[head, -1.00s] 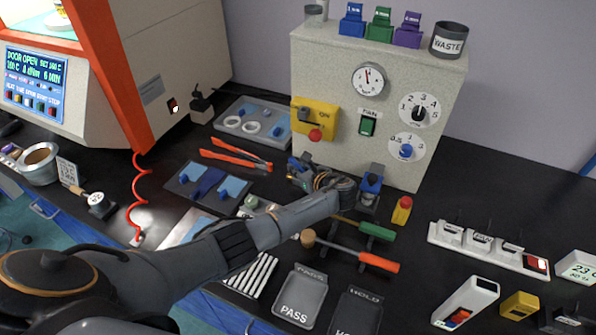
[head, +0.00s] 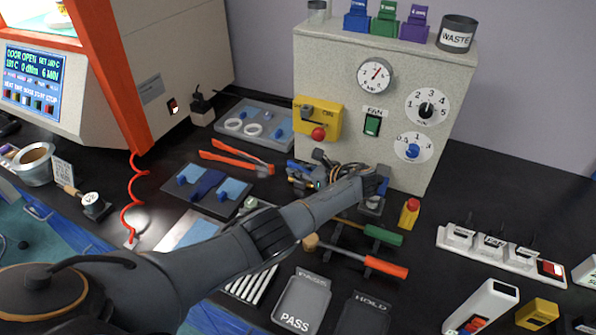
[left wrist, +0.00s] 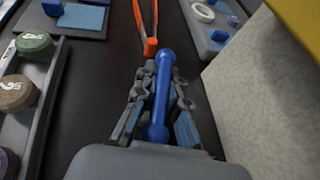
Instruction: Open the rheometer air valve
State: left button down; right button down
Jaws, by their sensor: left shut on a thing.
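The air valve's handle looks to be the blue bar with rounded ends (left wrist: 161,92). In the left wrist view it runs lengthwise between the fingers of my left gripper (left wrist: 158,104). The gripper is shut on it. In the head view my left gripper (head: 309,178) is low in front of the grey console (head: 350,125), pointing left. There its fingers and cables hide most of the valve. The round gauge (head: 376,75) on the console has its needle tilted to the upper right. My right gripper is not in view.
Orange tongs (head: 236,159) lie just beyond the fingertips. A tray with white rings (head: 268,112) is behind them. Green-handled (head: 383,234) and orange-handled (head: 386,266) tools lie below my forearm, near a small red-and-yellow bottle (head: 409,213).

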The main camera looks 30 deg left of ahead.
aim_at(306, 170)
pick_arm(q)
jog(key=shift+w+a+r, duration=0.15)
jog(key=shift+r, duration=0.2)
jog(key=c, duration=1.4)
grip_release()
jog(key=shift+f, duration=0.1)
jog(key=shift+d, duration=0.2)
jog(key=v, duration=0.7)
